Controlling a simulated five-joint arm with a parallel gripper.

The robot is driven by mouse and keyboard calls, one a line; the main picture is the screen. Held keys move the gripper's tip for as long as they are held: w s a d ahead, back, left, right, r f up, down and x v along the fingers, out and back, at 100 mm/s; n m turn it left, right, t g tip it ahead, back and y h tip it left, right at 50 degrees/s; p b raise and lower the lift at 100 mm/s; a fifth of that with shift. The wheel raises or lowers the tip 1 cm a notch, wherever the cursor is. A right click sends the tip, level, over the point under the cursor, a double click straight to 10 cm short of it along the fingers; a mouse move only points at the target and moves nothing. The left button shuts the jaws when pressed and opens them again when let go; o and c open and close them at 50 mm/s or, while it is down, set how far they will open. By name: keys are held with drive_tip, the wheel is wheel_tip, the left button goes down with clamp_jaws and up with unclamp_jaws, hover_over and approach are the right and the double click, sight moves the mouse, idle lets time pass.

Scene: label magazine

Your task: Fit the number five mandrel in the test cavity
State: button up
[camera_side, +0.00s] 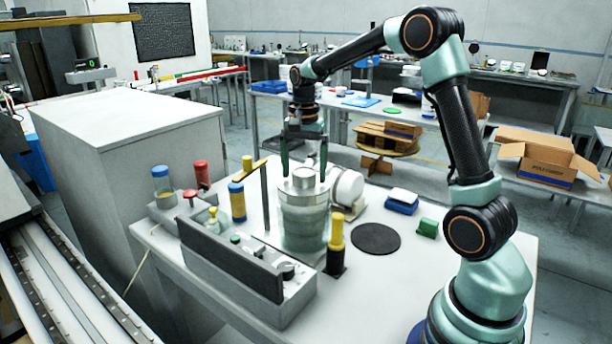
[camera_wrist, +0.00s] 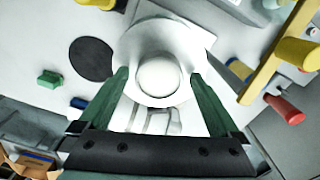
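No number is readable, so I cannot tell which piece is the number five mandrel or where the test cavity is. A long grey block (camera_side: 245,270) with a dark front plate holds several small knobbed pieces. A large pale cylinder (camera_side: 303,222) with a round top knob (camera_side: 303,180) stands behind it. My gripper (camera_side: 304,176) is open and points down over this cylinder. In the wrist view my gripper (camera_wrist: 157,74) has its fingers on either side of the knob (camera_wrist: 158,76), with gaps showing. A blue-and-yellow cylinder (camera_side: 237,203) and a yellow-topped piece on a black base (camera_side: 336,238) stand nearby.
A dark post (camera_side: 265,195) with a yellow bar stands left of the cylinder. A red-topped piece (camera_side: 202,174) and a blue-capped jar (camera_side: 163,185) are at left. A white round part (camera_side: 347,187), black disc (camera_side: 376,239), blue-white box (camera_side: 401,202) and green block (camera_side: 428,227) lie right.

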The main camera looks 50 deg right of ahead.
drive_tip(key=shift+s+f, duration=0.1)
wheel_tip(320, 180, up, 12)
idle(0.6)
drive_tip(key=s+a+f+n+t, duration=0.2)
drive_tip(key=s+a+n, duration=0.5)
drive_tip(key=s+a+f+n+t, duration=0.3)
drive_tip(key=s+a+n, duration=0.4)
drive_tip(key=shift+a+f+t, duration=0.15)
drive_tip(key=shift+a+t, duration=0.1)
drive_tip(key=shift+t, duration=0.05)
